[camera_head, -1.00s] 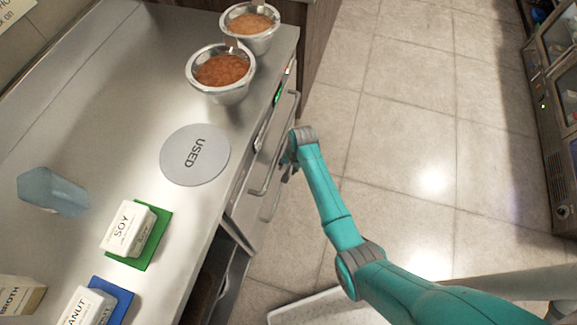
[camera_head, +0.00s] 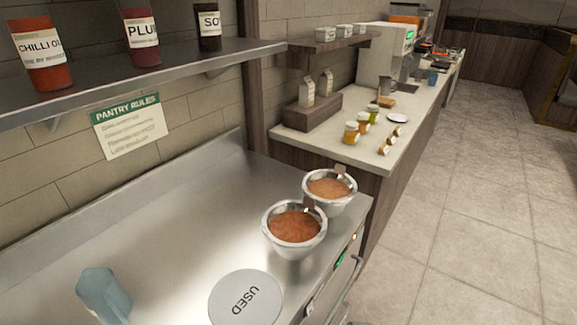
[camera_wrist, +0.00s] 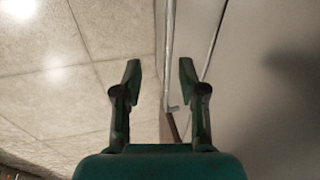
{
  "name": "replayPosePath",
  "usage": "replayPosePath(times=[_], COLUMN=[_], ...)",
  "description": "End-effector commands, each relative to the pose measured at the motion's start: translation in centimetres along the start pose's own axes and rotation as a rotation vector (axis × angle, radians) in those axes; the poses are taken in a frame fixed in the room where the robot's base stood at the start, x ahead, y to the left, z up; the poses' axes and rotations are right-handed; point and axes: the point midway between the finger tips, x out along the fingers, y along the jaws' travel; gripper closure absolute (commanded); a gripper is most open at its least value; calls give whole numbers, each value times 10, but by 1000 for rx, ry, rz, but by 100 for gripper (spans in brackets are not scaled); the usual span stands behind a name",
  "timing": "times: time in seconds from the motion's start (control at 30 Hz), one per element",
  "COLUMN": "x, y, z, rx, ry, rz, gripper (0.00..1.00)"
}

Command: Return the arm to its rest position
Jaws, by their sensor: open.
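My gripper (camera_wrist: 160,80) shows in the wrist view with its two dark fingers spread apart and nothing between them. Tiled floor lies beyond it on the left, and a blurred metal surface lies on the right. In the head view my arm and gripper are out of frame.
A steel counter (camera_head: 190,230) holds two metal bowls of sauce, one reddish (camera_head: 294,228) and one orange (camera_head: 330,189), a round USED disc (camera_head: 245,298) and a blue translucent object (camera_head: 104,293). A shelf (camera_head: 140,75) with bottles hangs above. Open floor (camera_head: 480,240) lies right.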

Motion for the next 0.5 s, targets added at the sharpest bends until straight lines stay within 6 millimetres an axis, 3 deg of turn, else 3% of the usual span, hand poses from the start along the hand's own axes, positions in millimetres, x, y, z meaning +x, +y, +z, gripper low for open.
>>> replayPosePath(times=[0.03, 0.27, 0.5], x=[5, 3, -24], y=[13, 54, 91], z=[16, 67, 119], rx=[-13, -95, -181], ry=[22, 167, 321], rz=[-8, -62, -109], gripper=[59, 59, 59])
